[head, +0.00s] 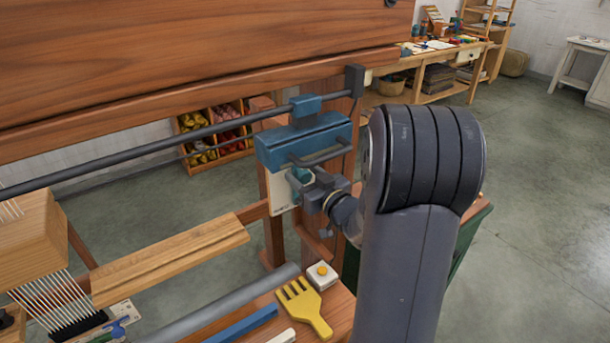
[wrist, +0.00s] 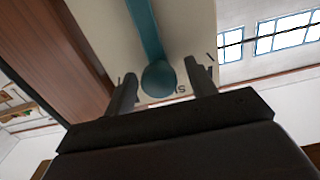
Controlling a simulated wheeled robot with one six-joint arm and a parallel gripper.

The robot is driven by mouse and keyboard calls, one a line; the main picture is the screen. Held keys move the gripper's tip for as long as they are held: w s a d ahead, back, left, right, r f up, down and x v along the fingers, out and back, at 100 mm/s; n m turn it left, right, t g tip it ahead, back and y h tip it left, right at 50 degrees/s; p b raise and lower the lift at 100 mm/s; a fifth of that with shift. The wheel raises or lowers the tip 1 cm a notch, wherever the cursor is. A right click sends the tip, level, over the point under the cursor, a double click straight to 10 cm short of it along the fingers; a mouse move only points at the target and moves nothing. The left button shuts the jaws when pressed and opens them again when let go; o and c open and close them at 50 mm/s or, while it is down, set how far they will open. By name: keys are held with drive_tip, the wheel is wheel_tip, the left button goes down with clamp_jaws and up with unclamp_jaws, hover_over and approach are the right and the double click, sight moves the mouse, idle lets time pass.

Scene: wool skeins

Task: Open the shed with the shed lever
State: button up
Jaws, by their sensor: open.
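The shed lever is a teal bar with a round knob (wrist: 158,78), set against a cream plate (wrist: 190,25) with dark markings. In the head view a little of the teal lever (head: 301,174) shows below a blue housing (head: 303,145), in front of the cream plate (head: 281,192). My gripper (wrist: 160,71) is open, one finger on each side of the knob, with a visible gap on both sides. In the head view my gripper (head: 312,183) is at the plate, and my arm partly hides it. Contact with the knob cannot be made out.
The loom's wooden beam (head: 180,60) and a dark rod (head: 150,148) run above and left. A yellow comb (head: 304,305), a white block with an orange button (head: 322,274) and a blue bar (head: 243,325) lie on the shelf below. Open floor (head: 535,190) is at right.

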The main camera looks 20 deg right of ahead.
drive_tip(key=shift+c, duration=0.2)
clamp_jaws()
drive_tip(key=shift+a, duration=0.1)
drive_tip(key=a+n+b, duration=0.1)
drive_tip(key=n+b, duration=0.1)
drive_tip(key=b, duration=0.1)
drive_tip(key=a+f+n+b, duration=0.1)
drive_tip(key=a+n+b, duration=0.1)
drive_tip(key=b, duration=0.1)
drive_tip(key=s+a+n+b, duration=0.1)
drive_tip(key=n+b, duration=0.1)
drive_tip(key=b, duration=0.2)
drive_tip(key=shift+a+f, duration=0.2)
drive_tip(key=shift+a, duration=0.2)
idle(0.3)
drive_tip(key=shift+o, duration=0.2)
unclamp_jaws()
